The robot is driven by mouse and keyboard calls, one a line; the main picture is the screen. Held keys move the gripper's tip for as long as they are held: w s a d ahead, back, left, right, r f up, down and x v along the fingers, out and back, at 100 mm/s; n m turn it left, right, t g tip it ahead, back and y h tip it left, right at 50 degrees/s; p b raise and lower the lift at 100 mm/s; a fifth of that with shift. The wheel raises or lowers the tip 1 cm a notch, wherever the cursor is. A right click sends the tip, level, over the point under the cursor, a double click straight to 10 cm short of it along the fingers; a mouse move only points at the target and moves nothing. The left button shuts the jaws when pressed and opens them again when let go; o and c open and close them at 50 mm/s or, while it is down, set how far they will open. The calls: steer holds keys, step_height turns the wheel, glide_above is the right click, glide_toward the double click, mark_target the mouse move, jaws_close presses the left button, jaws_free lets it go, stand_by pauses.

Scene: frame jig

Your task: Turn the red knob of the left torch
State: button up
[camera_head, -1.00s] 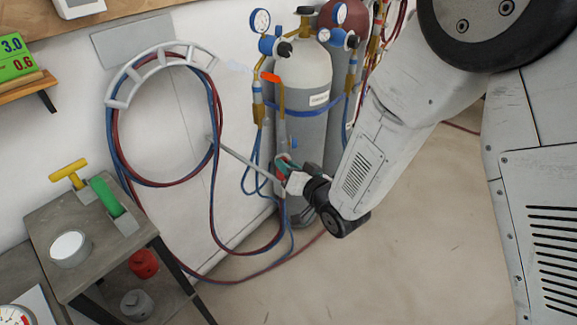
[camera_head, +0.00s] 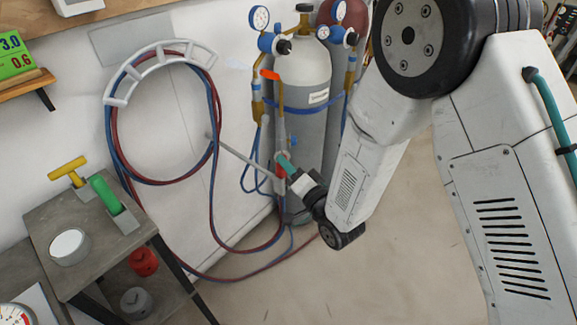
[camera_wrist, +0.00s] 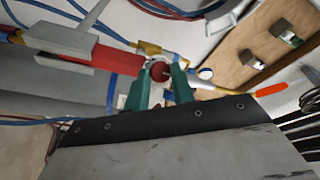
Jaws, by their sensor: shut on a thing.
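The left torch (camera_head: 281,100) hangs upright in front of the grey gas cylinder, with an orange tip at its top. My gripper (camera_head: 284,160) is at the torch's lower part. In the wrist view, the round red knob (camera_wrist: 158,70) sits between the two green fingers of my gripper (camera_wrist: 160,74), which are shut on it from both sides. Brass fittings of the torch (camera_wrist: 149,47) show beside the knob. In the head view the knob is hidden or too small to make out at my fingers.
The grey cylinder (camera_head: 302,70) and a dark red one (camera_head: 355,15) stand behind. A grey rod (camera_head: 243,157) runs from the wall toward the torch. Red and blue hoses (camera_head: 111,140) hang on a wall rack. A grey bench (camera_head: 95,235) stands left. The right floor is clear.

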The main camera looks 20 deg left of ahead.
stand_by(0.3)
steer(key=o, duration=1)
steer(key=shift+v, duration=3.95)
